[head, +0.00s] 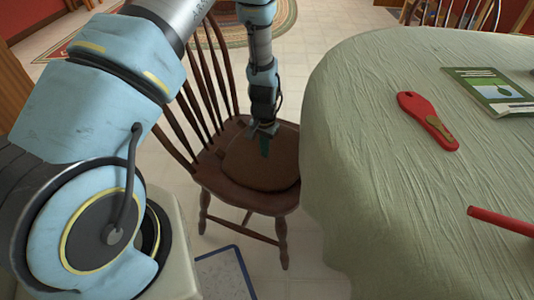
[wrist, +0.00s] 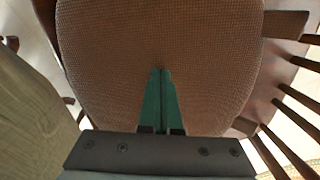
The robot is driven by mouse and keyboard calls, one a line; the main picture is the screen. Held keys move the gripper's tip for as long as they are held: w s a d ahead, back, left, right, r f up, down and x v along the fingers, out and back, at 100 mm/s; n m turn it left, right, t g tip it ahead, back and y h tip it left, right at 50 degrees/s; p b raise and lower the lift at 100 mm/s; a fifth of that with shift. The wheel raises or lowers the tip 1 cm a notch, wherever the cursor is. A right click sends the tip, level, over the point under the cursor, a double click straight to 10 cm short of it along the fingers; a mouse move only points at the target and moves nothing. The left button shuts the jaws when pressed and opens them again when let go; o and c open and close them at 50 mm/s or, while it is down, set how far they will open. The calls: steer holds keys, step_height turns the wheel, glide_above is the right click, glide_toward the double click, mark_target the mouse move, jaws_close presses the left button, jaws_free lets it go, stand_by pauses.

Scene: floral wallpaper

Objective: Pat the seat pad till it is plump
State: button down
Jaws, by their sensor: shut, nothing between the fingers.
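The brown seat pad (head: 258,172) lies on the seat of a dark wooden chair (head: 205,165), and its right end runs up to the hanging tablecloth. In the wrist view the woven brown pad (wrist: 160,40) fills the middle of the picture. My gripper (head: 265,150) points down over the pad. Its green fingers (wrist: 161,75) are closed together and empty, with their tips at or just above the pad's surface. I cannot tell for sure whether they touch it.
A table with a pale green cloth (head: 370,190) stands close on the right. On it are a red-handled tool (head: 427,120), a booklet (head: 488,88) and a red stick (head: 500,220). Chair spindles (wrist: 290,110) rise beside my gripper. A blue-edged mat (head: 225,275) lies on the floor.

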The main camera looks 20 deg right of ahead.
steer(key=shift+r+p, duration=1.3)
steer(key=shift+r, duration=0.45)
step_height(320, 180, up, 6)
steer(key=p, duration=0.4)
steer(key=w+a+r+n+p, duration=0.35)
steer(key=a+r, duration=0.45)
steer(key=r, duration=0.5)
steer(key=s+a+r+n+p, duration=0.1)
steer(key=s+a+r+n, duration=0.2)
steer(key=a+r, duration=0.7)
steer(key=s+a+r+n+t+p, duration=0.1)
steer(key=s+a+r+n+p, duration=0.1)
steer(key=a+r, duration=0.8)
steer(key=s+a+n, duration=0.1)
steer(key=s+a, duration=0.1)
steer(key=shift+s+r+t, duration=0.25)
steer(key=shift+s+t, duration=0.05)
